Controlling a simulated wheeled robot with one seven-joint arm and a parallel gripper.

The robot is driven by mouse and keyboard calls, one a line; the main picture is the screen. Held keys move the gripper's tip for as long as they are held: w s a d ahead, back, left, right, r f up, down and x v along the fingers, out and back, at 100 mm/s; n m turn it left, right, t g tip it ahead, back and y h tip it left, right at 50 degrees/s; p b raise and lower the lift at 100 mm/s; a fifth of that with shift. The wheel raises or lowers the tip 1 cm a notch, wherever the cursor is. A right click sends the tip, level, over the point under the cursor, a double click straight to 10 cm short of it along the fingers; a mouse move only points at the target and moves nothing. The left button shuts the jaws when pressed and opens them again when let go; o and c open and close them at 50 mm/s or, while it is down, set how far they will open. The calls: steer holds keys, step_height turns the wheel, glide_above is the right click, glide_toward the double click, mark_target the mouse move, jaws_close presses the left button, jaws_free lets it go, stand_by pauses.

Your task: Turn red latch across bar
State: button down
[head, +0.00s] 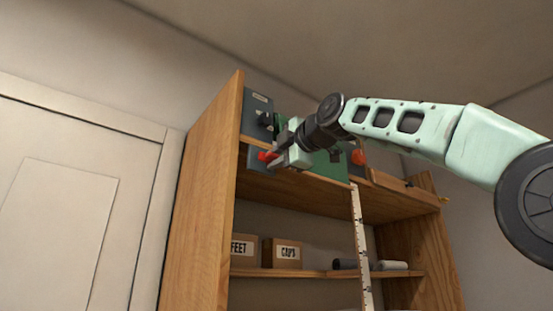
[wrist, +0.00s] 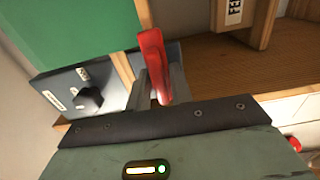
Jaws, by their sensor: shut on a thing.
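The red latch (head: 267,156) shows at the upper left of the wooden shelf unit in the head view, just left of my gripper (head: 276,160). In the wrist view the red latch (wrist: 153,62) stands up between the fingers of my gripper (wrist: 157,92). My gripper is shut on the latch. A wooden strip (wrist: 122,70) runs beside the latch in the wrist view. The latch's base is hidden by the fingers.
A grey plate with a black knob (wrist: 90,98) lies close beside my gripper. A green panel (wrist: 75,25) is behind it. The wooden unit's left side (head: 205,190) rises near my gripper. Labelled boxes (head: 282,252) sit on the shelf below. A white door (head: 70,200) is at left.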

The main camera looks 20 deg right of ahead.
stand_by(0.5)
steer(key=c, duration=1.5)
jaws_free()
steer(key=shift+o, duration=0.2)
steer(key=b+v, duration=0.6)
steer(key=v, duration=1.1)
steer(key=shift+s+b, duration=0.2)
steer(key=shift+b, duration=0.1)
